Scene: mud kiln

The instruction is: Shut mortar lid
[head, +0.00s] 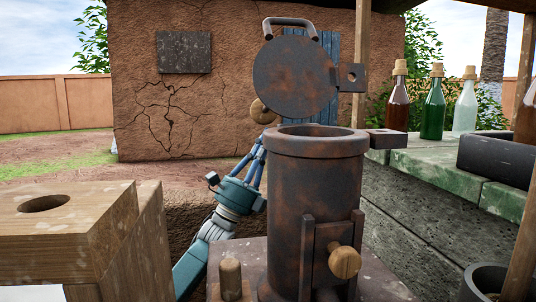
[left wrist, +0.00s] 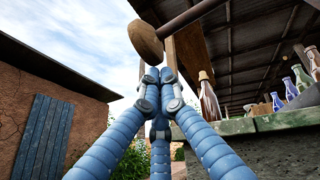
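The mortar (head: 315,190) is a rusty dark metal cylinder standing upright, with a wooden knob (head: 344,262) low on its front. Its round lid (head: 293,77) stands raised above the rim, tilted up, with a curved handle (head: 290,24) at its top edge and a hinge tab at its right. A wooden knob (head: 262,112) shows at the lid's lower left; a similar knob on a rod (left wrist: 146,42) is just beyond my fingertips in the left wrist view. My left gripper (head: 262,146) is behind and left of the mortar, fingers pointing up, tips together and empty, partly hidden by the rim.
A wooden block with a hole (head: 70,215) stands at the near left. At right, a stone ledge (head: 430,160) holds corked bottles (head: 433,105) and a dark tray (head: 497,155). Posts and a roof frame the right side. A cracked mud wall stands behind.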

